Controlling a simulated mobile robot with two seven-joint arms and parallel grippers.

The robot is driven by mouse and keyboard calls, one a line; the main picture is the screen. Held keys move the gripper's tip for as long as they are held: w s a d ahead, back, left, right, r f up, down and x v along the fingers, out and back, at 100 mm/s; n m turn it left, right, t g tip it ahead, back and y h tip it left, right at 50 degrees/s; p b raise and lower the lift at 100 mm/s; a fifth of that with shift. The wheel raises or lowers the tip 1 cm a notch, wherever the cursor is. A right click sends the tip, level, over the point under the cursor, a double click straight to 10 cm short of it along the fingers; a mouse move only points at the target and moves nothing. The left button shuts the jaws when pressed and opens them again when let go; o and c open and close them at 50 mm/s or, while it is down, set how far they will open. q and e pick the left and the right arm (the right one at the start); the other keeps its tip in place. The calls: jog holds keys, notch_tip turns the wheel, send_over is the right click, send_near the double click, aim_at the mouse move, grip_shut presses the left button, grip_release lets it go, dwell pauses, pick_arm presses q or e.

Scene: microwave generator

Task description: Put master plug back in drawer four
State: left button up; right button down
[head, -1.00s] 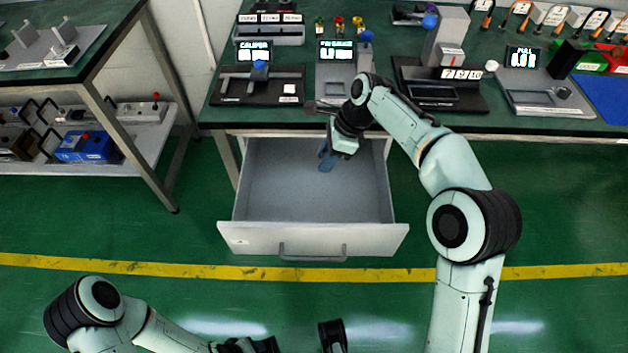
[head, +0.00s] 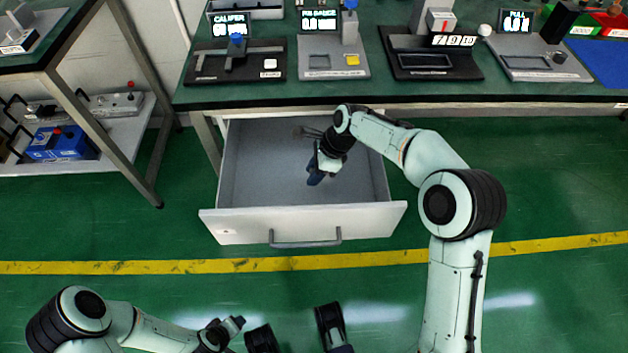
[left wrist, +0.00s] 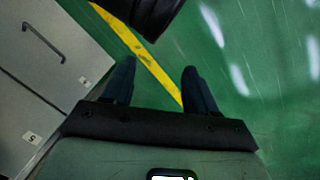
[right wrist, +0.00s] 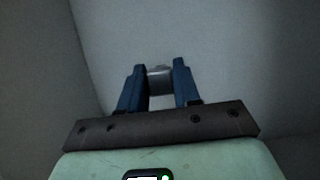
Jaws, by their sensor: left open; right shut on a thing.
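The open drawer (head: 235,222) is pulled out under the workbench, and its tray looks empty apart from my gripper. My right gripper (head: 315,179) reaches down inside the drawer, right of its middle. In the right wrist view my right gripper (right wrist: 158,67) is shut on a small grey cylindrical piece, the master plug (right wrist: 160,81), with the drawer's grey floor and walls around it. The plug is hidden in the head view. Whether it touches the floor I cannot tell. My left gripper (left wrist: 157,68) is open and empty over the green floor. The drawer's own number is unreadable.
The workbench (head: 400,93) above the drawer carries a caliper station (head: 237,62), a pin gauge station (head: 330,62) and other devices. Closed drawer fronts (left wrist: 60,45), one labelled 5, show in the left wrist view. A side table stands at left.

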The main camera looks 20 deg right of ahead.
notch_tip(320, 180, down, 4)
jog(key=shift+r+b, duration=0.15)
jog(key=shift+b, duration=0.3)
pick_arm(q)
jog(key=shift+s+a+f, duration=0.15)
jog(key=shift+s+f, duration=0.2)
jog(key=shift+f, duration=0.15)
jog(key=shift+s+a+f, duration=0.15)
jog(key=shift+s+f, duration=0.15)
jog(key=shift+f, duration=0.2)
pick_arm(e)
jog(key=shift+f, duration=0.25)
jog(key=shift+f, duration=0.1)
jog(key=c, duration=0.8)
grip_release()
